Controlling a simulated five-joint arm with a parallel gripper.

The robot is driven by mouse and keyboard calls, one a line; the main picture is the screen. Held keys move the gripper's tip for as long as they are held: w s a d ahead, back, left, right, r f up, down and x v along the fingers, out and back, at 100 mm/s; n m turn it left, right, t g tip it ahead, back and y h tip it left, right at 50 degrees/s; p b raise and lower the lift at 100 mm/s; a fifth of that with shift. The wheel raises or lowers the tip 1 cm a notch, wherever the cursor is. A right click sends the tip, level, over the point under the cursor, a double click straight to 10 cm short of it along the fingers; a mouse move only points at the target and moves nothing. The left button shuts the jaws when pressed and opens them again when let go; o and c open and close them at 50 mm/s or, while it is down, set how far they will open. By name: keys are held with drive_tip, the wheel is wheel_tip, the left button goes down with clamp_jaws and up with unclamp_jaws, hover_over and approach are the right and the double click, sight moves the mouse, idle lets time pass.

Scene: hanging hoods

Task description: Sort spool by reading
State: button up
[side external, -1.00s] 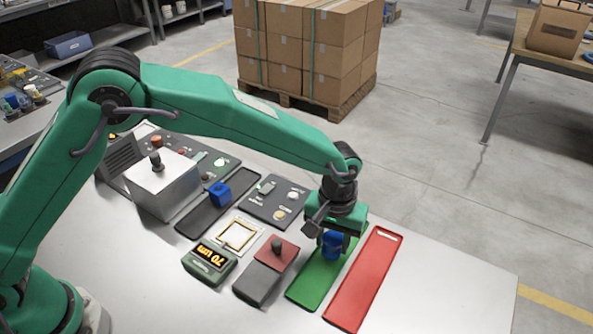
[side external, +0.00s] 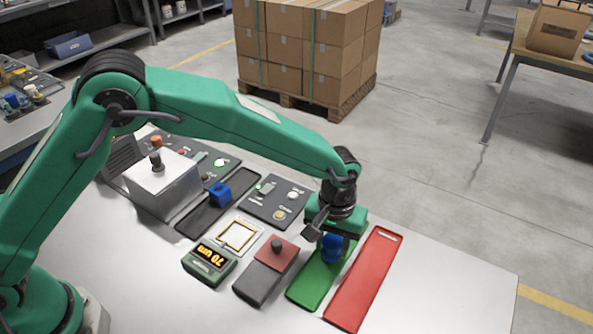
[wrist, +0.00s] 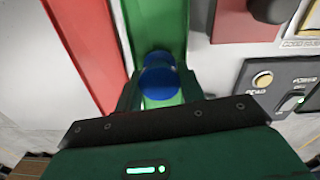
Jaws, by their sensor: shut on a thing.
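A blue spool (side external: 332,247) is held between the fingers of my gripper (side external: 333,240), over the far half of the green tray (side external: 312,285). In the wrist view the spool (wrist: 160,78) sits between the two fingers with the green tray (wrist: 158,22) below it. I cannot tell whether the spool touches the tray. The red tray (side external: 362,282) lies just to the right and is empty. A gauge (side external: 209,262) shows "70 um" upside down in amber. A second blue piece (side external: 220,194) lies in the dark tray (side external: 200,219).
A square gold-framed pad (side external: 238,236) and a dark box with a red top and knob (side external: 268,272) stand left of the green tray. A button panel (side external: 277,205) and a metal hood (side external: 165,185) are behind. The bench right of the red tray is clear.

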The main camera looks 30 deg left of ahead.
sight(332, 240)
drive_tip(key=shift+f, duration=0.35)
drive_tip(key=o, duration=1.1)
drive_tip(key=shift+r, duration=3.9)
drive_tip(key=shift+a+r, duration=0.1)
